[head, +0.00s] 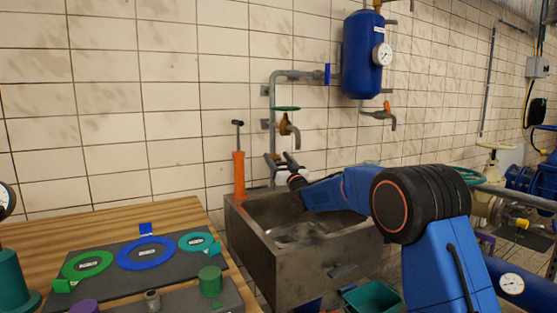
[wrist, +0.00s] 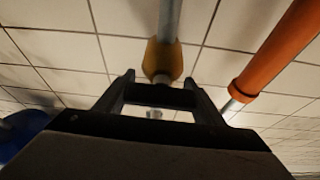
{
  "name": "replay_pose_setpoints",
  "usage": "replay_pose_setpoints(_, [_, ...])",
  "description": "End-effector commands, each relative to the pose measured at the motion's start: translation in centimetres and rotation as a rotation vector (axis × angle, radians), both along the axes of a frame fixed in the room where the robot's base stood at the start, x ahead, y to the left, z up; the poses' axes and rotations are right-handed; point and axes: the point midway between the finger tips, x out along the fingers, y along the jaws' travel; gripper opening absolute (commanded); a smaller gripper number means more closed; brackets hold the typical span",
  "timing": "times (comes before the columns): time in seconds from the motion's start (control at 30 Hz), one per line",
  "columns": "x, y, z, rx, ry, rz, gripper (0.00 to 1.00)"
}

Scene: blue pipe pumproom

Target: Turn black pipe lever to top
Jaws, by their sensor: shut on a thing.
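My gripper (head: 283,164) is at the wall pipe above the back of the stone sink, below the brass tap. In the wrist view, its two dark fingers (wrist: 160,88) stand on either side of a dark bar (wrist: 160,97), which seems to be the black lever. The gripper is shut on it. Behind the bar, a grey pipe with a brass-coloured fitting (wrist: 162,60) runs to the top edge of the wrist view. The lever's exact angle cannot be told, as the fingers hide it in the head view.
The stone sink (head: 247,245) is under my arm. An orange hand pump (head: 239,174) stands left of the gripper, and a brass tap (head: 286,126) is just above. A blue tank (head: 362,55) hangs at upper right. A wooden table (head: 150,216) is at left.

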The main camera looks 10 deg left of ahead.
Motion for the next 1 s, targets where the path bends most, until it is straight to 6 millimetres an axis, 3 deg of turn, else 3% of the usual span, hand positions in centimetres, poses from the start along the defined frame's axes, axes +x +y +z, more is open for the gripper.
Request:
replay_pose_setpoints(0.6, [-0.04,0.06,-0.03,-0.044,-0.029,0.0,0.4])
replay_pose_setpoints(0.63, [-0.04,0.06,-0.03,-0.044,-0.03,0.0,0.7])
replay_pose_setpoints(0.7, [-0.04,0.06,-0.03,-0.043,-0.029,-0.001,0.81])
replay_pose_setpoints(1.0, [-0.13,0.01,-0.05,-0.042,-0.028,0.0,0.81])
